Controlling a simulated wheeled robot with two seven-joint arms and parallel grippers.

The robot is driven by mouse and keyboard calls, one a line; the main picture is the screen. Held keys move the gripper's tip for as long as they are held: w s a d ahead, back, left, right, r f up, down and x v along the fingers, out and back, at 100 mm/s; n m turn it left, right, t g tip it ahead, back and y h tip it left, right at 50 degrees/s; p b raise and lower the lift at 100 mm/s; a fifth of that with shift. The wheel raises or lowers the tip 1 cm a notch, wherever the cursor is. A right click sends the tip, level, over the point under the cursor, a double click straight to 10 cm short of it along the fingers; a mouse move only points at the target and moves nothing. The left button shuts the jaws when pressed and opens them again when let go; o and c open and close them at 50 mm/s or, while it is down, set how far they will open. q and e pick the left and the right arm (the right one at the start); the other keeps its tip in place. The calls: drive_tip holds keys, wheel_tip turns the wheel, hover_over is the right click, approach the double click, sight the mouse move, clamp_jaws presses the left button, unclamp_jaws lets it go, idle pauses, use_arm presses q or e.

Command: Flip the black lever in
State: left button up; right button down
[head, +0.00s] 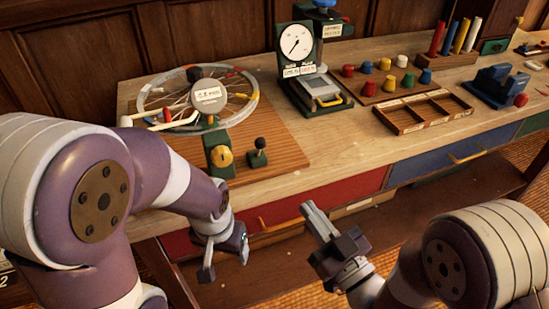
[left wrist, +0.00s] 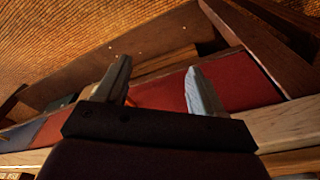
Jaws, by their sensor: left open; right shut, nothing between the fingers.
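A small lever with a black ball knob (head: 260,144) stands about upright on a green base near the front of a wooden board (head: 282,150). My left gripper (head: 225,262) is open and empty, low in front of the workbench and below the lever. Its two fingers (left wrist: 157,75) also show apart in the left wrist view, with nothing between them; the lever is not in that view. My right gripper (head: 308,210) is shut and empty, in front of the drawers, right of and below the lever. Neither gripper touches the lever.
A yellow knob (head: 221,156) on a green block stands just left of the lever. Behind is a spoked wheel (head: 165,98) with another black knob on top. A dial gauge (head: 296,43) stands to the right. A red drawer (head: 330,186) lies below the bench edge.

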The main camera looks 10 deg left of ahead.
sight(264, 147)
drive_tip(key=p+x, duration=0.1)
drive_tip(key=x, duration=1.3)
drive_tip(key=shift+f, duration=0.15)
drive_tip(key=w+a+r+g+h+p, duration=0.1)
drive_tip(key=g+h+p, duration=0.1)
drive_tip(key=p, duration=0.3)
drive_tip(key=w+a+r+m+g+h+p, duration=0.1)
drive_tip(key=w+g+p, duration=0.1)
drive_tip(key=p, duration=0.4)
drive_tip(key=w+a+r+g+h+p, duration=0.1)
drive_tip(key=r+g+h+p, duration=0.1)
drive_tip(key=p, duration=0.4)
drive_tip(key=shift+w+r+h, duration=0.1)
drive_tip(key=shift+w+h, duration=0.1)
drive_tip(key=shift+h, duration=0.1)
drive_tip(key=shift+w+a+m+g+h+p, duration=0.3)
drive_tip(key=shift+w+g+p, duration=0.1)
drive_tip(key=shift+p, duration=0.1)
drive_tip(key=shift+w+a+f, duration=0.2)
drive_tip(key=shift+w+f, duration=0.05)
drive_tip(key=shift+w, duration=0.05)
drive_tip(key=shift+p, duration=0.3)
